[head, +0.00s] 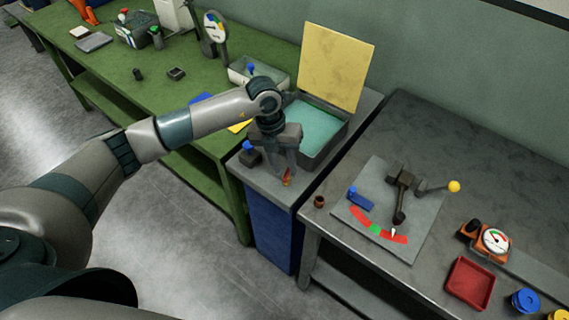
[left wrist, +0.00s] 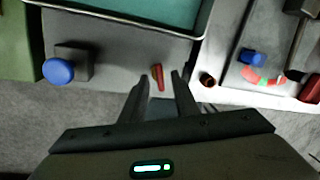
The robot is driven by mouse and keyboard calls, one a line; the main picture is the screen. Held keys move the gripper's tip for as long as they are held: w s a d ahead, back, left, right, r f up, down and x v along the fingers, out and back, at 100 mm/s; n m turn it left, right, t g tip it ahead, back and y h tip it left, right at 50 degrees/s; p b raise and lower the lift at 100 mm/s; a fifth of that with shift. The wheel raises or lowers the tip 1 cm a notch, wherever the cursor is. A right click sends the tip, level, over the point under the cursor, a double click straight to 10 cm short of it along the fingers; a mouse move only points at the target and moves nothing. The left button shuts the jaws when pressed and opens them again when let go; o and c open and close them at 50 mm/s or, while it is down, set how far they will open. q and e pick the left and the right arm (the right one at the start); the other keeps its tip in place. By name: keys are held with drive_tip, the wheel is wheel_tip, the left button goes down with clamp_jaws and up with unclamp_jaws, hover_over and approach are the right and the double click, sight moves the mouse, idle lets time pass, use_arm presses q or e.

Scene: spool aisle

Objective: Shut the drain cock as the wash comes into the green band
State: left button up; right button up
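The wash is a teal liquid (head: 308,128) in a grey tank with a raised yellow lid (head: 337,65). The drain cock, a small red-orange lever (head: 286,180), stands on the grey top in front of the tank; it also shows in the left wrist view (left wrist: 157,77). My left gripper (left wrist: 160,78) is open, its fingertips on either side of the lever with gaps; I cannot tell if they touch it. A green band (head: 375,229) lies between red bands on a plate on the right bench. A white pointer tip (head: 393,232) is over the right red band. My right gripper is out of view.
A blue knob on a dark block (left wrist: 58,70) stands left of the cock, near my left gripper. A small brown cup (head: 319,202) is on the right bench edge. A yellow-knobbed lever (head: 454,186), a dial gauge (head: 495,240) and a red tray (head: 470,283) are farther right.

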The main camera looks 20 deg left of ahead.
use_arm(q)
drive_tip(key=shift+f, duration=0.4)
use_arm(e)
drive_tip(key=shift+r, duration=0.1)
use_arm(q)
clamp_jaws()
drive_tip(key=shift+f+m+b, duration=0.1)
drive_tip(key=shift+m+b, duration=0.2)
drive_tip(key=shift+b, duration=0.35)
drive_tip(key=m+b, duration=0.2)
drive_tip(key=b, duration=0.2)
drive_tip(key=shift+w+f+m+g, duration=0.1)
drive_tip(key=shift+w+m+g, duration=0.05)
drive_tip(key=shift+m+g, duration=0.2)
drive_tip(key=shift+r+m+b, duration=0.25)
drive_tip(key=shift+m+b, duration=0.2)
drive_tip(key=shift+m, duration=0.1)
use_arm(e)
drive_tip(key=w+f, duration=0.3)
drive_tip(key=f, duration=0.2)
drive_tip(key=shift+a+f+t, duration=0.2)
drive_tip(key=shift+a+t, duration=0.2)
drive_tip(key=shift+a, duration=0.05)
